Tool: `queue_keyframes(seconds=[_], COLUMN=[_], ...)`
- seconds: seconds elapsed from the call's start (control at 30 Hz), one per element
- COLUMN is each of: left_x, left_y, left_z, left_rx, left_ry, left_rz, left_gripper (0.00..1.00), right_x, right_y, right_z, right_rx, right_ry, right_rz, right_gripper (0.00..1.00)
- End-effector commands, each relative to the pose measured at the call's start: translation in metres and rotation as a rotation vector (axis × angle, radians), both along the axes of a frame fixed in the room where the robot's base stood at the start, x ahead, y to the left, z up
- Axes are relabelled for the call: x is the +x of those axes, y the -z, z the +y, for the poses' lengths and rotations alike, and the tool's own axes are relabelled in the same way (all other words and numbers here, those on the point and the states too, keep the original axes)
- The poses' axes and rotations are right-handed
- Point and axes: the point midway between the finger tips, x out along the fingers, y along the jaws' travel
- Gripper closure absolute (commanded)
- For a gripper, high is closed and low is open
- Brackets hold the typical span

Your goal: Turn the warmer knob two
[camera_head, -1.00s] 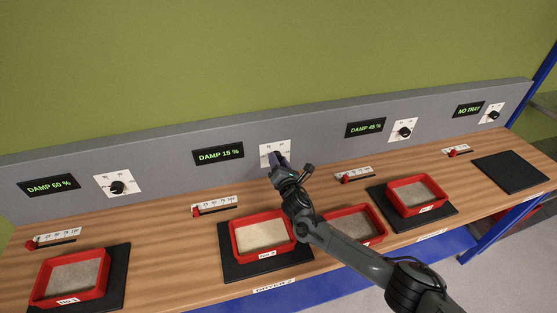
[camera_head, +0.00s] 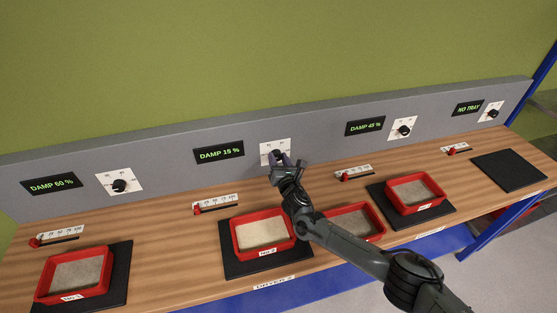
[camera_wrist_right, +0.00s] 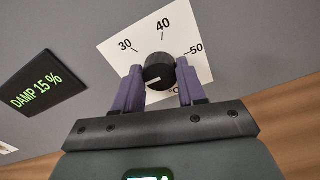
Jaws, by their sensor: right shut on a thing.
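The second warmer's black knob (camera_wrist_right: 158,72) sits on a white dial plate (camera_wrist_right: 113,52) marked 30, 40 and 50 with °C. In the right wrist view the knob's white pointer line lies toward the lower left. My right gripper (camera_wrist_right: 160,84) is shut on the knob, one purple finger on each side. In the head view the gripper (camera_head: 279,158) covers most of the knob, and the dial plate (camera_head: 268,146) shows around it. The display beside it (camera_head: 219,152) reads DAMP 15 %. My left gripper is not in view.
Other knobs sit at the left (camera_head: 119,186), right (camera_head: 404,131) and far right (camera_head: 493,112). Red trays of sediment stand below: the second warmer's tray (camera_head: 236,248) on a black pad, another (camera_head: 373,233) beside it under my arm. A slider scale (camera_head: 216,203) lies nearby.

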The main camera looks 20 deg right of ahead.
Motion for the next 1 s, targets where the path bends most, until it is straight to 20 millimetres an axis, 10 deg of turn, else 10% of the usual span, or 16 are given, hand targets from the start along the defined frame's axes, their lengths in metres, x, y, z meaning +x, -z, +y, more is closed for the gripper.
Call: queue_keyframes(seconds=[0.13, 0.17, 0.3, 1.0], left_x=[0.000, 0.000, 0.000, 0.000], left_y=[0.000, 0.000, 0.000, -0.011], left_z=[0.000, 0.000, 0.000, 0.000], left_rx=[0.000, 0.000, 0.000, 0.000], left_ry=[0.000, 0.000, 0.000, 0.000], left_rz=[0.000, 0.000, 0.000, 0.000], left_gripper=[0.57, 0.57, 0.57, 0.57], right_x=[0.000, 0.000, 0.000, -0.032], right_y=[-0.001, -0.001, -0.001, -0.001], right_z=[0.000, 0.000, 0.000, 0.002], right_rx=[0.000, 0.000, 0.001, 0.002], right_ry=[0.001, 0.001, 0.000, -0.002], right_rz=[-0.002, -0.002, -0.001, 0.001], right_gripper=[0.90, 0.57, 0.35, 0.34])
